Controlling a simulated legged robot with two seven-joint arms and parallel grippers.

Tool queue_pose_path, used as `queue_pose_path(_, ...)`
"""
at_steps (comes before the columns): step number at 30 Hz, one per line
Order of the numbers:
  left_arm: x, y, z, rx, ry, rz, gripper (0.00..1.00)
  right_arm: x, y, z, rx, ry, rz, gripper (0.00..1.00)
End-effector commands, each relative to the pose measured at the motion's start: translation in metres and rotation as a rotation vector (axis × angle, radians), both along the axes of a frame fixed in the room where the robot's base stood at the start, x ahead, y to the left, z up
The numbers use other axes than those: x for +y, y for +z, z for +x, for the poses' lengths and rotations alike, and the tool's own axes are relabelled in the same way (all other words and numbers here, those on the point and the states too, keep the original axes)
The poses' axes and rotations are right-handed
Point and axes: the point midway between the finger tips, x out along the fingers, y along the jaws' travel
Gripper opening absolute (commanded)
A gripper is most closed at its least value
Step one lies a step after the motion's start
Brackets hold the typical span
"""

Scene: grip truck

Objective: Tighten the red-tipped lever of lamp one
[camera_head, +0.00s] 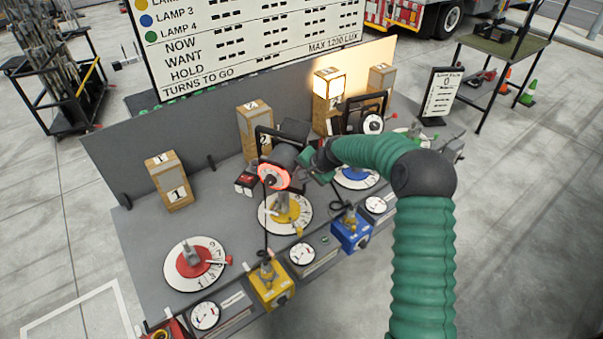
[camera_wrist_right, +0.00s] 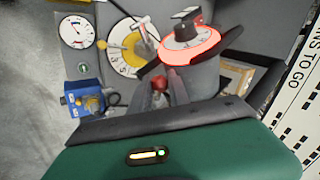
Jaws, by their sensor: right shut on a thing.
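A black lamp (camera_head: 283,160) with a glowing red-orange ring on its front stands above the yellow dial (camera_head: 303,224); it also shows in the wrist view (camera_wrist_right: 190,48). My right gripper (camera_head: 307,158) is at the right side of this lamp. In the wrist view, my right gripper (camera_wrist_right: 168,84) is shut on a lever with a red tip (camera_wrist_right: 159,83), beside the lamp's body. The fingers partly hide the lever. The red dial (camera_head: 190,265) at the left has a grey fixture and a small red-tipped piece (camera_head: 229,260) at its edge. My left gripper is not in view.
A second black lamp (camera_head: 372,122) stands above the blue dial (camera_head: 357,176). Numbered wooden boxes (camera_head: 172,185) line the back of the grey bench (camera_head: 140,235). Yellow (camera_head: 272,290) and blue (camera_head: 350,232) boxes and round gauges sit along the front edge.

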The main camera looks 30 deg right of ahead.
Motion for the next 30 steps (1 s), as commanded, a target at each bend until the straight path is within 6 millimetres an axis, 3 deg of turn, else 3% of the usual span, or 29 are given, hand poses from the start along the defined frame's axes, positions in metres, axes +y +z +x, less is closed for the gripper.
queue_pose_path(1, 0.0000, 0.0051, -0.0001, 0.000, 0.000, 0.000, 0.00, -0.0029, 0.0068, 0.0033, -0.003, -0.004, 0.006, 0.00)
queue_pose_path(19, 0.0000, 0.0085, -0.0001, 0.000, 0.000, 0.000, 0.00, -0.0048, 0.0073, 0.0054, 0.016, -0.005, 0.035, 0.00)
queue_pose_path(20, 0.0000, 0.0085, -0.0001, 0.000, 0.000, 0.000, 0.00, -0.0048, 0.0073, 0.0054, 0.016, -0.005, 0.035, 0.25)
queue_pose_path(24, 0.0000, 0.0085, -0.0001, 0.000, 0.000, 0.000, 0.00, -0.0042, 0.0063, 0.0045, 0.019, -0.004, 0.037, 0.43)
queue_pose_path(30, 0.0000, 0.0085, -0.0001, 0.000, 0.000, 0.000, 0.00, -0.0037, 0.0057, 0.0024, 0.022, -0.003, 0.039, 0.44)
